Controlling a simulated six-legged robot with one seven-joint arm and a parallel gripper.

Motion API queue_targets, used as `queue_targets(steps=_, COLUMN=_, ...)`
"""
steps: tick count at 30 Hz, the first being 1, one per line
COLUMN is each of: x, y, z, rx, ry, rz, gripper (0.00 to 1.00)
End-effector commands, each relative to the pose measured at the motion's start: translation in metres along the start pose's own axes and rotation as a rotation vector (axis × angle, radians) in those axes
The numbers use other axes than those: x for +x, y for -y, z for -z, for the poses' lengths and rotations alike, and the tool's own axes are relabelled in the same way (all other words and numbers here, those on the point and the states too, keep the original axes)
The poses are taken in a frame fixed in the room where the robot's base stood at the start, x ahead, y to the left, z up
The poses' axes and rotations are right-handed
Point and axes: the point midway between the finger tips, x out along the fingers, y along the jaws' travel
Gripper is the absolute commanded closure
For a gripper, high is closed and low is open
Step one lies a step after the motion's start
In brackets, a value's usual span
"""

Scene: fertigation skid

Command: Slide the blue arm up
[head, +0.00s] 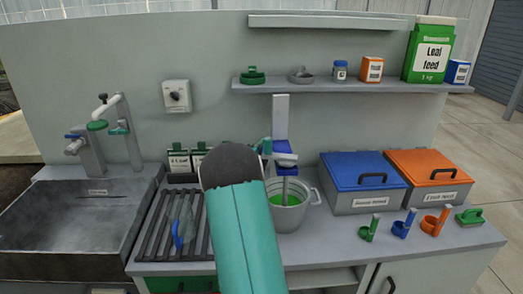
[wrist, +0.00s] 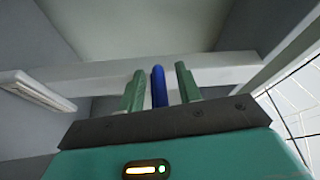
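The blue arm (head: 285,158) sits on a pale vertical post (head: 281,115) above a grey pot (head: 290,215) with green liquid, and a shaft runs down from it into the pot. In the wrist view a blue bar (wrist: 159,88), apparently part of the blue arm, stands between the two green fingers of my gripper (wrist: 160,70). A gap shows on each side of the bar, so my gripper is open around it. In the head view my gripper (head: 265,147) is at the left of the blue arm, partly hidden by my own wrist.
A shelf (head: 350,88) with small items and a leaf feed box (head: 429,50) runs above at the right. A blue-lidded bin (head: 362,170) and an orange-lidded bin (head: 430,168) stand right of the pot. A sink (head: 75,215) and a slatted rack (head: 165,225) are at the left.

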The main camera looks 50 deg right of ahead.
Motion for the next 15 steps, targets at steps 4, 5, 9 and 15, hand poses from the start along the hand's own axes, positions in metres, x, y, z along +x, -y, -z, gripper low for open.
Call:
queue_targets(steps=4, x=0.0001, y=0.0000, z=-0.0001, rx=0.000, ry=0.000, rz=0.000, gripper=0.66)
queue_targets(steps=5, x=0.0001, y=0.0000, z=-0.0001, rx=0.000, ry=0.000, rz=0.000, gripper=0.66)
queue_targets(steps=9, x=0.0000, y=0.0000, z=0.0000, rx=0.000, ry=0.000, rz=0.000, gripper=0.89)
queue_targets(steps=15, x=0.0001, y=0.0012, z=-0.0001, rx=0.000, ry=0.000, rz=0.002, gripper=1.00)
